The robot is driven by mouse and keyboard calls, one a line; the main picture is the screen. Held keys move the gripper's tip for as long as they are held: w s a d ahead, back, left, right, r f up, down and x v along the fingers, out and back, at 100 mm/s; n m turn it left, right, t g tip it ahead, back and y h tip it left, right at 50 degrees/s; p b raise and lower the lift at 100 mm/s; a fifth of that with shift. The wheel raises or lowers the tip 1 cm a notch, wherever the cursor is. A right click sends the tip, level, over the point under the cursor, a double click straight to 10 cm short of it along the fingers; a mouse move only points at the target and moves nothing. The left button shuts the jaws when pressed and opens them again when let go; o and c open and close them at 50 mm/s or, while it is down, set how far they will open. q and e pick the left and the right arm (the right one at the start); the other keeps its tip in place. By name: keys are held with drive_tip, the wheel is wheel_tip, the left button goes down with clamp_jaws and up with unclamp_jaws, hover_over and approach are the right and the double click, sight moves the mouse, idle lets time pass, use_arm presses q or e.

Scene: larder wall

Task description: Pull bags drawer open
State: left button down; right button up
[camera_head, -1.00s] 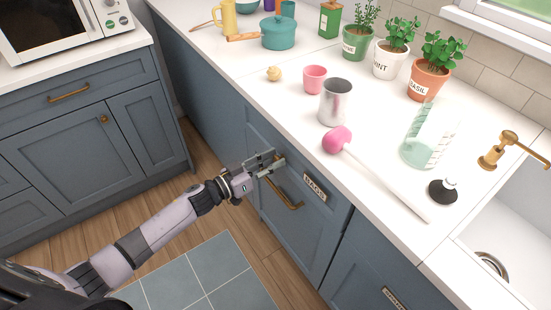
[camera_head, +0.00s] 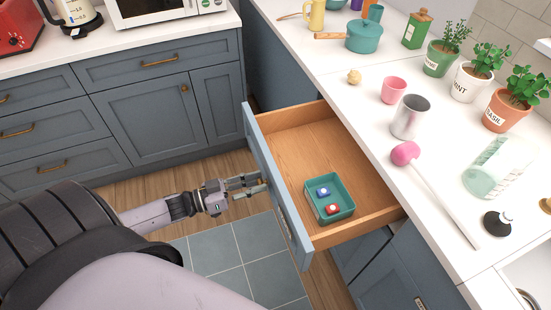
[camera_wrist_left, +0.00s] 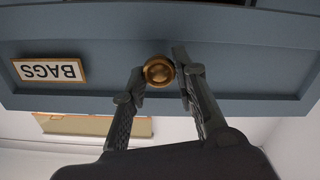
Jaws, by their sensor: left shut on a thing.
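The bags drawer (camera_head: 350,150) stands pulled well out from the counter, with its wooden inside in view. In the left wrist view its blue front (camera_wrist_left: 240,60) bears an upside-down "BAGS" label (camera_wrist_left: 50,70). My left gripper (camera_head: 262,184) is in front of the drawer front. In the left wrist view its two fingers (camera_wrist_left: 160,78) are shut around a round brass handle (camera_wrist_left: 159,70). The handle is hidden in the head view. My right gripper is not in view.
A teal tray (camera_head: 345,213) with a blue and a red item lies in the drawer. The counter (camera_head: 440,130) above holds a metal cup (camera_head: 409,117), a pink cup (camera_head: 394,89) and a pink-headed plunger (camera_head: 405,153). Grey floor tiles (camera_head: 215,258) are clear.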

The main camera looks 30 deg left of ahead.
use_arm(q)
drive_tip(key=v, duration=0.6)
drive_tip(key=shift+a+p, duration=0.15)
drive_tip(key=shift+p, duration=0.3)
drive_tip(key=shift+s, duration=0.15)
drive_tip(key=c, duration=1.3)
unclamp_jaws()
drive_tip(key=v, duration=1.2)
